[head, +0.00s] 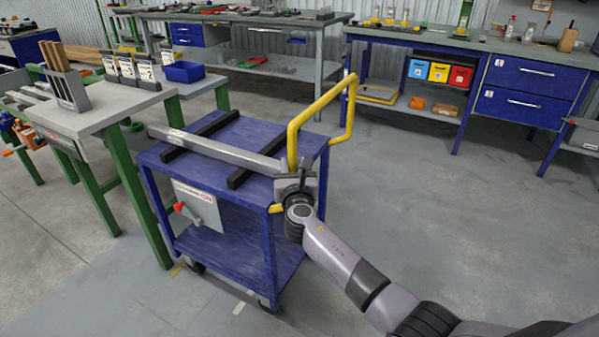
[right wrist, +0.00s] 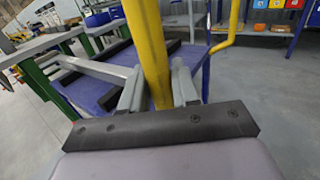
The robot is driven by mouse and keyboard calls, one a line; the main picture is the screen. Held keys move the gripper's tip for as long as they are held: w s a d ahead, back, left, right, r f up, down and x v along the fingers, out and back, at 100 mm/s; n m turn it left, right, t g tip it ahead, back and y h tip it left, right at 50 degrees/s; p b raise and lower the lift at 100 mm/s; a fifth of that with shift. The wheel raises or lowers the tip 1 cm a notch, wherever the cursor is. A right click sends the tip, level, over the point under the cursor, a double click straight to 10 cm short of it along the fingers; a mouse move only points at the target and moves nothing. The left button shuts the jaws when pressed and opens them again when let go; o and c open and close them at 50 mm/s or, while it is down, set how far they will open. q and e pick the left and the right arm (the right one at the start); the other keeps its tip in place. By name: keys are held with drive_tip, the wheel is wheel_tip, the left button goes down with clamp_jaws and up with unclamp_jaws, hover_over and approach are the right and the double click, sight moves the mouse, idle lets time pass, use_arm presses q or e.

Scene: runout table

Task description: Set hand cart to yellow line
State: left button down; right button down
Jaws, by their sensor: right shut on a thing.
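The blue hand cart (head: 228,137) stands left of centre in the head view, with a yellow tube handle (head: 322,108) at its right end. My right gripper (head: 297,182) is at the near upright of that handle and shut on it. In the right wrist view the yellow upright (right wrist: 150,50) passes between the two fingers (right wrist: 158,92). A small yellow mark (head: 177,271) shows on the floor by the cart's near left wheel; the rest of any line is hidden or not visible. My left gripper is not in view.
A long grey metal bar (head: 215,149) lies across black strips on the cart top. A green-legged table (head: 100,105) stands close to the cart's left. Blue workbenches (head: 470,50) line the back. The grey floor (head: 430,190) to the right is clear.

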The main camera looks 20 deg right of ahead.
drive_tip(key=shift+a, duration=0.15)
drive_tip(key=c, duration=1)
unclamp_jaws()
drive_tip(key=shift+s, duration=0.3)
drive_tip(key=p+v, duration=0.2)
drive_tip(key=v, duration=0.3)
drive_tip(key=shift+s+a, duration=0.25)
drive_tip(key=shift+s, duration=0.45)
